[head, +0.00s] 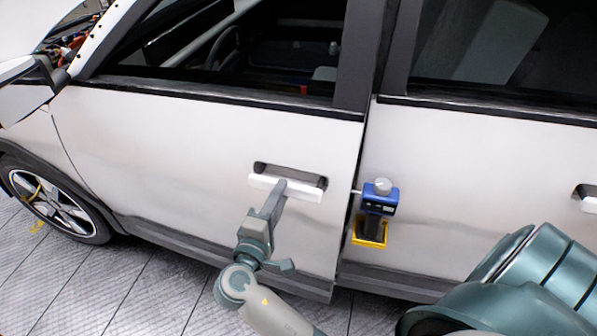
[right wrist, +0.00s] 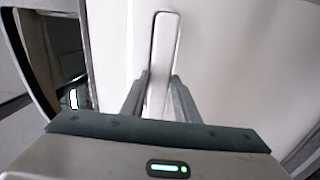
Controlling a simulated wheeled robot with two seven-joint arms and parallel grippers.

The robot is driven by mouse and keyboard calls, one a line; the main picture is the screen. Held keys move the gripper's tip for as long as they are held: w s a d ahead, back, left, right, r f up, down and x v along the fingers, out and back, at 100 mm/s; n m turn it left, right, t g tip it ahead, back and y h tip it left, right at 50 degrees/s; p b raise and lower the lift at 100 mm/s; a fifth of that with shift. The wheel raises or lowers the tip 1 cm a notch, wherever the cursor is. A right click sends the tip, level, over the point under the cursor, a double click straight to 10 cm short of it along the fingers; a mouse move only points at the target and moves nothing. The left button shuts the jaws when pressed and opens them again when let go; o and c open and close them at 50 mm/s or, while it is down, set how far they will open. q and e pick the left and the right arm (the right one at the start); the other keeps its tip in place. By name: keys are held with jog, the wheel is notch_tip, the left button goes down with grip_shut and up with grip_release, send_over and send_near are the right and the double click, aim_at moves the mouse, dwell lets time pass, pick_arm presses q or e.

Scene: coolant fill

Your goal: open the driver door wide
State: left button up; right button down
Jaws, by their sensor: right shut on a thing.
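The white driver door (head: 200,150) fills the middle of the head view, its window dark. Its rear edge stands slightly out from the rear door, with a narrow dark gap between them, so it looks a little ajar. The white door handle (head: 305,192) sits in a dark recess near that edge. My right gripper (head: 279,188) is shut on the handle. In the right wrist view, my gripper's two fingers (right wrist: 159,84) lie on either side of the handle (right wrist: 165,50). My left gripper is not in view.
The white rear door (head: 450,190) is to the right. A blue box with a grey knob (head: 380,194) and a yellow frame (head: 369,233) show in front of the door gap; their mounting is unclear. The front wheel (head: 50,205) is at left. Grey tiled floor (head: 130,285) is clear.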

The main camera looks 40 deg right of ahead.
jog(key=shift+f, duration=0.15)
jog(key=s+a+g, duration=0.1)
jog(key=s+a, duration=0.2)
jog(key=a, duration=0.2)
jog(key=shift+a+m+h+b, duration=0.2)
jog(key=shift+m+h+b, duration=0.1)
jog(key=shift+m+b, duration=0.1)
dwell(0.6)
jog(key=shift+s+a, duration=0.1)
jog(key=shift+a, duration=0.05)
